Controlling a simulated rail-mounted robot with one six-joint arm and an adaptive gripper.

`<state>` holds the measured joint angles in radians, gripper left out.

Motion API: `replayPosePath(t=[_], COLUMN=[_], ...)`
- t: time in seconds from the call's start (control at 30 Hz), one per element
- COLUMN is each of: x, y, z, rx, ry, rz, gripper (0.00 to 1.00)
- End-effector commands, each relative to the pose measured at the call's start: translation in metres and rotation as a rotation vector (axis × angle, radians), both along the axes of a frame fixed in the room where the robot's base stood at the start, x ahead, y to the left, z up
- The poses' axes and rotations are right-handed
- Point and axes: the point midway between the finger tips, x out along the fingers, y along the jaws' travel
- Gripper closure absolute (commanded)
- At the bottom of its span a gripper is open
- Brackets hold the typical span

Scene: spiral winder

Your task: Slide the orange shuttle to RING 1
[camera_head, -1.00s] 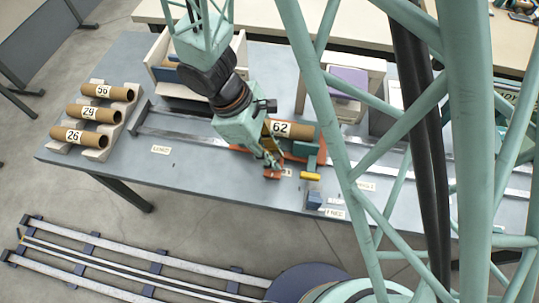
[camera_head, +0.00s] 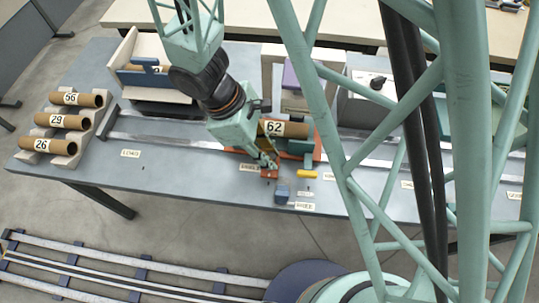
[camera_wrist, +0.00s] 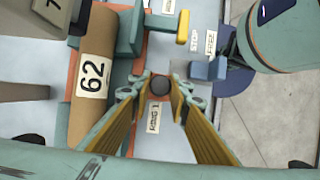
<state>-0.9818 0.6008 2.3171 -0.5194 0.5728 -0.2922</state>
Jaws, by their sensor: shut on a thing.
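The orange shuttle (camera_head: 317,147) sits on the rail across the table and carries a brown tube (camera_head: 290,130) marked 62. It has a teal block (camera_head: 299,147) and a yellow piece (camera_head: 307,174) at its right end. My gripper (camera_head: 268,167) is shut at the shuttle's front edge. In the wrist view my gripper (camera_wrist: 160,86) has its fingertips on a dark round knob (camera_wrist: 160,84). The RING 1 label (camera_wrist: 153,117) lies close beside the knob; in the head view this label (camera_head: 249,167) is just left of the fingertips. Much of the shuttle's left part is hidden by my arm.
A metal rail (camera_head: 170,139) runs along the table (camera_head: 90,168). A LOAD label (camera_head: 130,153) is at the left. A blue block (camera_head: 282,193) stands at the front edge. Tubes 56, 29 and 26 rest on a rack (camera_head: 66,160). Boxes stand behind the rail.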

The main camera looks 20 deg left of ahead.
Motion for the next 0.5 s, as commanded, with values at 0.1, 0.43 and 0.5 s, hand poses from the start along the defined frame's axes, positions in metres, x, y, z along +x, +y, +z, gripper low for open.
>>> replayPosePath(t=[0.1, 0.43, 0.5], x=[-0.0002, 0.0000, 0.0000], y=[-0.0001, 0.0001, 0.0002], z=[-0.0001, 0.0000, 0.0001], rx=[0.000, 0.000, 0.000], ry=[0.000, 0.000, 0.000], rz=[0.000, 0.000, 0.000], gripper=[0.77, 0.69, 0.69])
